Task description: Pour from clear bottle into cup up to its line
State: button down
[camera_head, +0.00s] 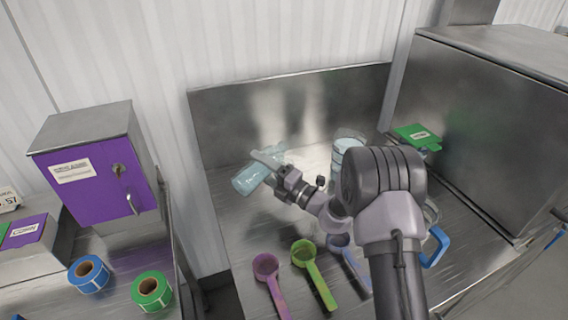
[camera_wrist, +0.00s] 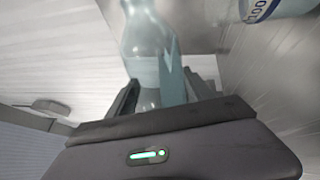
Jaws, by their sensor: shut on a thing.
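The clear bottle (camera_head: 248,180) is pale blue and see-through. It is strongly tilted in the head view, its broad end at the lower left. My gripper (camera_head: 273,166) is shut on the bottle, which also shows between the fingers in the wrist view (camera_wrist: 146,50). A clear cup-like vessel (camera_head: 346,147) stands to the right of my gripper, partly hidden behind my arm. In the wrist view, a clear vessel with a blue line and printed marks (camera_wrist: 268,8) shows at the upper right, apart from the bottle. I cannot tell the liquid level in it.
A pink scoop (camera_head: 267,267), a green scoop (camera_head: 307,256) and a blue scoop (camera_head: 352,262) lie at the front of the steel counter (camera_head: 228,222). A blue-handled item (camera_head: 437,247) is partly behind my arm. A steel cabinet (camera_head: 490,120) bounds the right side.

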jog(key=shift+m+p, duration=0.7)
jog(key=shift+p, duration=0.2)
dwell(0.9)
